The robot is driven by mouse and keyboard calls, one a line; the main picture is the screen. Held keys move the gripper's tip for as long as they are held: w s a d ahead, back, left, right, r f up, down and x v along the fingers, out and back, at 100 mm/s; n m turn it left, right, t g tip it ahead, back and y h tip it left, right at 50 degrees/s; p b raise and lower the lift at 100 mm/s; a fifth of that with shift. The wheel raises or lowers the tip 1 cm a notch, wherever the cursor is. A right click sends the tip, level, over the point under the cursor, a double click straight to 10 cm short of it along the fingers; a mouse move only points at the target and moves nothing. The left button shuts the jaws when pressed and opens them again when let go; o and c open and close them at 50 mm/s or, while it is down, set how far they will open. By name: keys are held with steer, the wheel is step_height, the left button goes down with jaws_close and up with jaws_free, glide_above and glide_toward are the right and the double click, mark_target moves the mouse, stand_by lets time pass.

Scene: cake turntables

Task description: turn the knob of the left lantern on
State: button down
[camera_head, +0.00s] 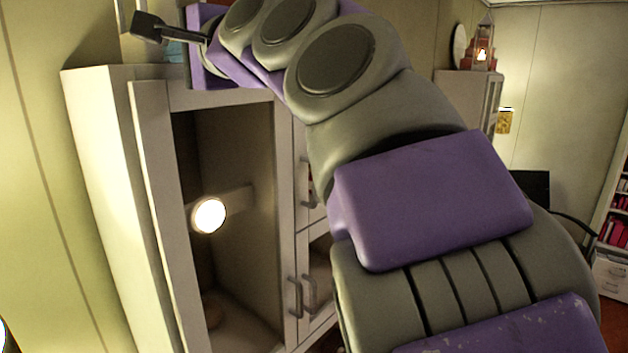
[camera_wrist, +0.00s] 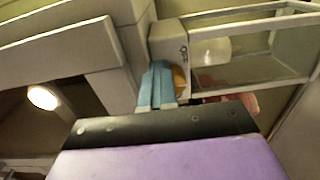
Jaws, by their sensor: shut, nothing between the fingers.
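The left lantern (camera_wrist: 250,48) lies across the upper right of the wrist view, with a pale frame, clear panes and a white candle-like cylinder inside. My gripper (camera_wrist: 160,74) has blue fingers, shut and empty, with their tips beside the lantern's pale base (camera_wrist: 169,42). A rounded orange part (camera_wrist: 180,79) shows just right of the fingers; I cannot tell if it is the knob or if they touch it. In the head view my gripper (camera_head: 175,52) is above the pale cabinet at upper left, and only a sliver of the lantern (camera_head: 125,14) shows.
The pale cabinet (camera_head: 100,73) has a dark open compartment with a glowing round lamp (camera_head: 209,215). Metal handles (camera_head: 309,293) stick out on its doors. A lit reddish lantern (camera_head: 482,53) stands on a farther cabinet at right. My arm hides much of the middle.

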steer(key=shift+w+a, duration=0.2)
steer(key=shift+w, duration=0.05)
steer(key=shift+w+a, duration=0.35)
steer(key=shift+r+p, duration=0.1)
steer(key=shift+p, duration=0.2)
stand_by(0.4)
steer(key=shift+d+r+p, duration=0.1)
steer(key=shift+r+p, duration=0.25)
steer(key=shift+r, duration=0.1)
steer(key=shift+s+r, duration=0.1)
steer(key=shift+r, duration=0.05)
steer(key=shift+d+r, duration=0.15)
steer(key=shift+r, duration=0.3)
steer(key=shift+s, duration=0.1)
steer(key=shift+s, duration=0.1)
